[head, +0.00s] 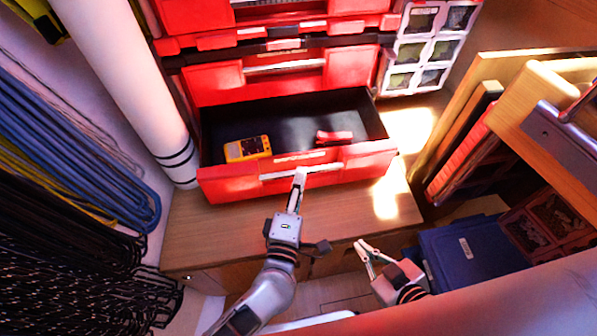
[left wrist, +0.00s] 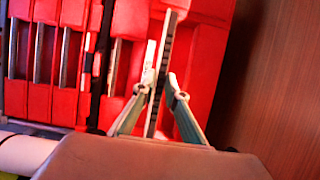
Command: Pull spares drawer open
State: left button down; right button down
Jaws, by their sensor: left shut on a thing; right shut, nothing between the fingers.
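The spares drawer (head: 220,186) is the lowest drawer of a red chest. It stands pulled out, with its dark inside showing. A yellow device (head: 248,148) and a small red item (head: 334,138) lie in it. My left gripper (head: 299,178) is at the middle of the drawer's front, shut on the drawer handle (head: 326,168). In the left wrist view the fingers (left wrist: 161,85) close around the long handle bar (left wrist: 167,50) against the red front. My right gripper (head: 366,250) is shut and empty, low and right of the drawer, apart from it.
Closed red drawers (head: 255,82) sit above. A wooden bench (head: 385,222) lies under the drawer. A white roll (head: 125,80) and coiled blue lines (head: 80,145) are at the left. A blue bin (head: 466,252) and wooden boards (head: 465,110) are at the right.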

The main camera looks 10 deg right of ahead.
jog(key=shift+w, duration=0.1)
pick_arm(q)
jog(key=c, duration=2)
grip_release()
jog(key=shift+c, duration=0.2)
pick_arm(e)
jog(key=shift+w+r, duration=0.25)
jog(key=shift+r, duration=0.05)
pick_arm(q)
jog(key=shift+s, duration=0.1)
jog(key=v, duration=1.1)
jog(key=shift+s+a, duration=0.15)
jog(key=shift+s, duration=0.25)
pick_arm(e)
jog(key=shift+s+f, duration=0.1)
